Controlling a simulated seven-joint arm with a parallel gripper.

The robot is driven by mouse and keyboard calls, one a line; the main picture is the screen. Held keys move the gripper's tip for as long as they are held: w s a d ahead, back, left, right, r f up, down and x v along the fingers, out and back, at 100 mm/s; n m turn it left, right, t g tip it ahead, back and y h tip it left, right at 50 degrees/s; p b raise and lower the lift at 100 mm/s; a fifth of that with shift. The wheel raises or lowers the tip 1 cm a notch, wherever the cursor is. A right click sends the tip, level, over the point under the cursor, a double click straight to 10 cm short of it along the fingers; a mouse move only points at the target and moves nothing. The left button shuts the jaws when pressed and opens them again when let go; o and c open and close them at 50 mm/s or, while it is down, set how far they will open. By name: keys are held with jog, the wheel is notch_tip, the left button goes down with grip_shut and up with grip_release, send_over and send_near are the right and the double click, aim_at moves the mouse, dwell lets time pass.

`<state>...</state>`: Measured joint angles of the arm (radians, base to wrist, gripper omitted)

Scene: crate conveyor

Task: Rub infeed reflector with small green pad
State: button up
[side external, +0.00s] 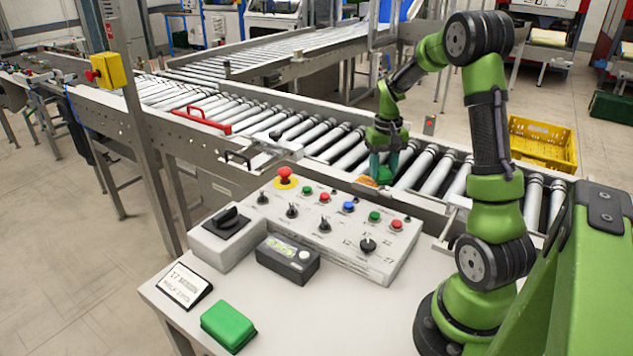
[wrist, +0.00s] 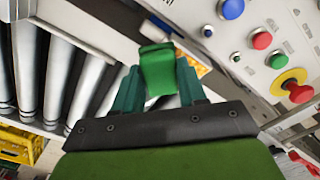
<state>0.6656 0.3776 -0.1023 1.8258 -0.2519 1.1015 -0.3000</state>
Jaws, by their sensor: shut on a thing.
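My gripper (wrist: 158,82) has teal fingers and is shut on a small green pad (wrist: 158,68), which sticks out past the fingertips in the wrist view. In the side view my gripper (side external: 380,172) points down at the near rail of the roller conveyor. An orange round piece, seemingly the infeed reflector (side external: 366,183), shows at that rail just left of the fingers, partly hidden by them. An orange patch (wrist: 207,59) also shows right of the fingers in the wrist view. I cannot tell whether the pad touches the reflector.
A control panel (side external: 334,229) with buttons and knobs stands close in front of the conveyor rail (side external: 437,205). A larger green block (side external: 228,326) and a small sign (side external: 184,286) lie on the table. A yellow crate (side external: 541,145) is behind the conveyor.

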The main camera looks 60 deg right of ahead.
aim_at(383, 169)
jog(key=shift+w+f, duration=0.4)
jog(key=shift+w, duration=0.4)
jog(key=shift+w+f, duration=0.2)
jog(key=shift+w, duration=2.3)
jog(key=shift+s, duration=3.2)
jog(key=shift+s+r, duration=0.1)
jog(key=shift+r, duration=3.8)
jog(key=shift+f, duration=0.2)
